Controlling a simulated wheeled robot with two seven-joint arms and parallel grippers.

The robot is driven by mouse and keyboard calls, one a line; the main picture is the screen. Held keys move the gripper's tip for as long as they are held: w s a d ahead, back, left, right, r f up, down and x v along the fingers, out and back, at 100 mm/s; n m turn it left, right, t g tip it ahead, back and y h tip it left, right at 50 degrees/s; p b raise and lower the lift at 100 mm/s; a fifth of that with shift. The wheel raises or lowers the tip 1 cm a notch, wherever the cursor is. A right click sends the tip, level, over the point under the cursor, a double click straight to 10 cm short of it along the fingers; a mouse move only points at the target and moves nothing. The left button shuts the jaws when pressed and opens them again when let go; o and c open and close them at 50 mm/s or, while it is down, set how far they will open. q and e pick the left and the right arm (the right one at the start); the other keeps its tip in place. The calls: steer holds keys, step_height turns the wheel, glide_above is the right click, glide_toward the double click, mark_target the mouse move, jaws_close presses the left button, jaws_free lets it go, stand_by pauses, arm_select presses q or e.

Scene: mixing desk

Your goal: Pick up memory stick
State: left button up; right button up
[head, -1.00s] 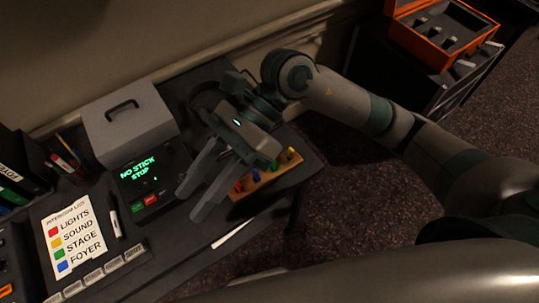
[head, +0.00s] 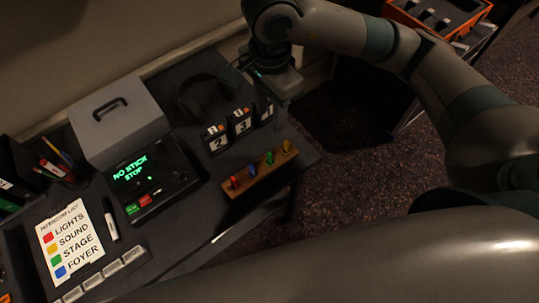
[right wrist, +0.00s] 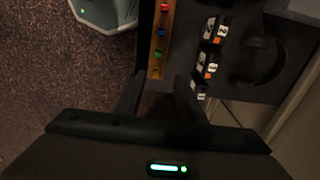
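A wooden block (head: 262,181) on the desk holds a row of small coloured pieces that look like memory sticks: red (head: 233,182), blue (head: 251,170), green (head: 269,158) and yellow (head: 286,146). The row also shows in the right wrist view, with the yellow piece (right wrist: 156,72) nearest my right gripper (right wrist: 158,88). That gripper is open, its fingers apart with nothing held between them. In the head view its hand is beyond the yellow end of the block, above the desk's far right part. My left gripper is not in view.
Numbered black-and-white blocks (head: 241,123) stand behind the wooden block, near headphones (head: 203,97). A player (head: 150,182) reads "NO STICK STOP". A grey box (head: 118,122), intercom list (head: 70,238) and pen cup (head: 62,168) stand left. An orange case (head: 440,18) is at top right.

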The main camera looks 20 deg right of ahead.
steer(key=p, duration=0.3)
glide_toward(270, 154)
steer(key=f, duration=0.5)
steer(key=shift+w, duration=0.35)
steer(key=shift+d, duration=0.1)
steer(key=shift+f, duration=0.1)
steer(key=shift+s+f+p, duration=0.15)
steer(key=shift+f+p, duration=0.3)
steer(key=shift+p, duration=0.2)
steer(key=f+p, duration=0.1)
steer(key=f, duration=0.2)
steer(key=shift+s+f+p, duration=0.2)
steer(key=shift+f+p, duration=0.15)
steer(key=shift+p, duration=0.05)
steer(key=shift+f, duration=0.25)
steer(key=shift+w, duration=0.1)
